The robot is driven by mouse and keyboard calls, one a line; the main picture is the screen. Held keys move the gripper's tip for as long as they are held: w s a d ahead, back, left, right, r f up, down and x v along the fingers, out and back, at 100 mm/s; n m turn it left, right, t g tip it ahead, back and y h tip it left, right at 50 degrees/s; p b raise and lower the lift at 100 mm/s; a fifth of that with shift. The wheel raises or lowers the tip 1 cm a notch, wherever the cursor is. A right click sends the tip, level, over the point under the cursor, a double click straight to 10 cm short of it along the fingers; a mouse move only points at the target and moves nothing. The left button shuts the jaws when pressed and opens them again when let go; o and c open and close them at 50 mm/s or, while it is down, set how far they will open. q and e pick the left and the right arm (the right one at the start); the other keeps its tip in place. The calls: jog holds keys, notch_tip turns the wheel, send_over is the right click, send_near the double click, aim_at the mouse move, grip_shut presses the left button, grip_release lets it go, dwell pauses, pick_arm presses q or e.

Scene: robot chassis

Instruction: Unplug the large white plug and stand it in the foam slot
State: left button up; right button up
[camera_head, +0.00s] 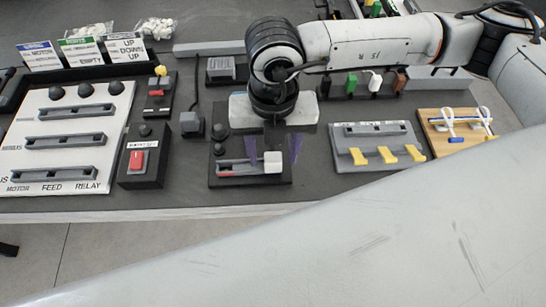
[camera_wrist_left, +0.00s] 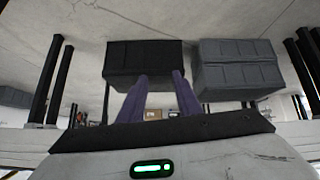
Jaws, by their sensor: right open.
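I cannot make out a foam slot clearly. My right gripper (camera_head: 273,158) points down over a dark slider box (camera_head: 225,181) in the middle, left of and nearer than the white plug. Its purple fingers are apart, on either side of a white slider knob (camera_head: 273,162); contact cannot be told. My left gripper (camera_wrist_left: 160,76) shows only in its wrist view, with its fingers apart and nothing between them.
A grey panel with yellow levers (camera_head: 388,155) and a wooden board with white hooks (camera_head: 459,130) stand at right. A white slider panel (camera_head: 65,140) and a red switch box (camera_head: 137,161) stand at left. A pale arm surface covers the lower right.

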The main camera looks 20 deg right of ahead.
jog(key=shift+f, duration=0.9)
jog(key=c, duration=1.1)
pick_arm(q)
jog(key=shift+w+r, duration=0.35)
jog(key=shift+w, duration=0.1)
